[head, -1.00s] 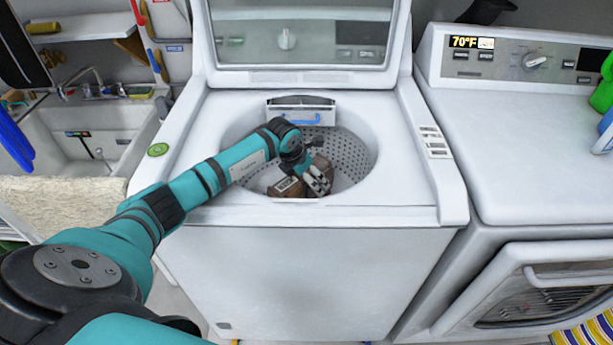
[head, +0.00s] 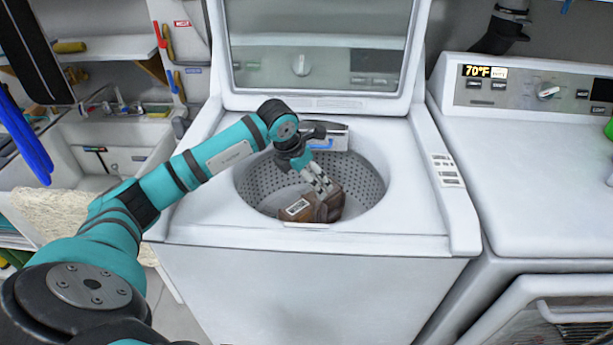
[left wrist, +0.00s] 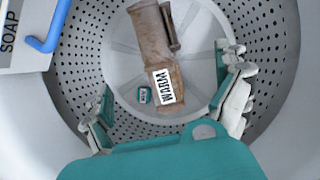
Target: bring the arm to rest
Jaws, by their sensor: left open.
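My left arm reaches over the open top of the white washing machine (head: 310,290). Its gripper (head: 322,188) points down into the perforated drum (head: 262,185). The gripper is open, its fingers spread apart in the left wrist view (left wrist: 168,100). A brown item (head: 312,206) with a white label lies in the drum below it. In the left wrist view the brown item (left wrist: 155,45) shows between and beyond the fingers, apart from them. My right gripper is not in view.
The washer's raised lid (head: 318,50) stands behind the arm. A soap drawer (left wrist: 22,40) with a blue handle juts over the drum's edge. A second white machine (head: 530,170) is at right, a sink (head: 125,145) at left.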

